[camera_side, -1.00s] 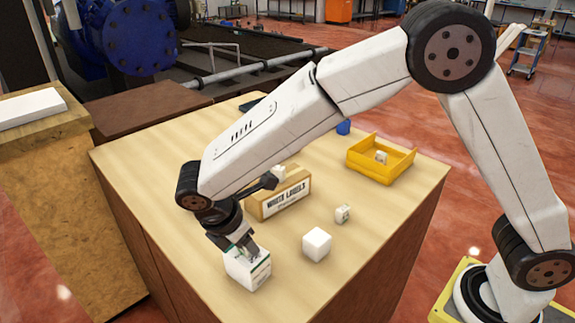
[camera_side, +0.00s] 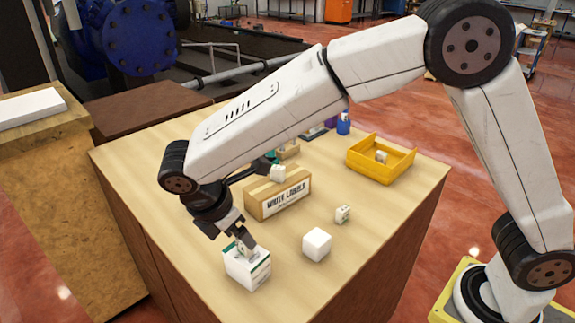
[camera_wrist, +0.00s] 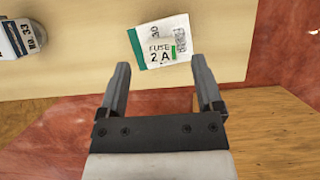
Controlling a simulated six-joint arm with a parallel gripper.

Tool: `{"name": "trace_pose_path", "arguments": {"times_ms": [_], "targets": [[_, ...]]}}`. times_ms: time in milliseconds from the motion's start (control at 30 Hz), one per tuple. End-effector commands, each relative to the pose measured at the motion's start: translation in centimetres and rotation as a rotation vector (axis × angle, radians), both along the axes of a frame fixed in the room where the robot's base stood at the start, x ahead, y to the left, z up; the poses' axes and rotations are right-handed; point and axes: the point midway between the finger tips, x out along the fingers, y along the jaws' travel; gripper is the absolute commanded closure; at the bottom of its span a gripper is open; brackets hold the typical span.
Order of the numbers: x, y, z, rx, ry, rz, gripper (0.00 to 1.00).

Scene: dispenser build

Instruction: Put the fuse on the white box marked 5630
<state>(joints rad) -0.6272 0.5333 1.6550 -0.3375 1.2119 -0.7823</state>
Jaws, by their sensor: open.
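A white box (camera_side: 246,272) with a green stripe stands at the near edge of the table. My gripper (camera_side: 246,246) is open, tilted, just above this box. A small white piece with green (camera_side: 243,251) shows at the fingertips, apparently on the box top; fingers partly hide it. In the wrist view my gripper (camera_wrist: 159,64) has its fingers apart with nothing between them. Beyond them is a white surface (camera_wrist: 153,35) with a green stripe, reading "FUSE 2 A", with partly legible digits ending in 30. I cannot tell fuse from box clearly there.
A plain white cube (camera_side: 316,244) and a small white block (camera_side: 342,213) stand to the right.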

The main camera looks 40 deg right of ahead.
Motion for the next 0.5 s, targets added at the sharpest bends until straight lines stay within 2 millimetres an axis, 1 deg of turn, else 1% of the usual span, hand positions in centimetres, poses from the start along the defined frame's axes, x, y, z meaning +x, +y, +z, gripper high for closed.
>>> {"name": "trace_pose_path", "arguments": {"times_ms": [33, 100, 300, 500], "targets": [[0.0, 0.4, 0.9, 0.003, -0.002, 0.002, 0.16], [0.0, 0.9, 2.0, 0.003, -0.003, 0.002, 0.16], [0.0, 2.1, 4.9, 0.002, -0.002, 0.002, 0.16], [0.0, 2.9, 6.8, 0.002, -0.001, 0.002, 0.16]]}}
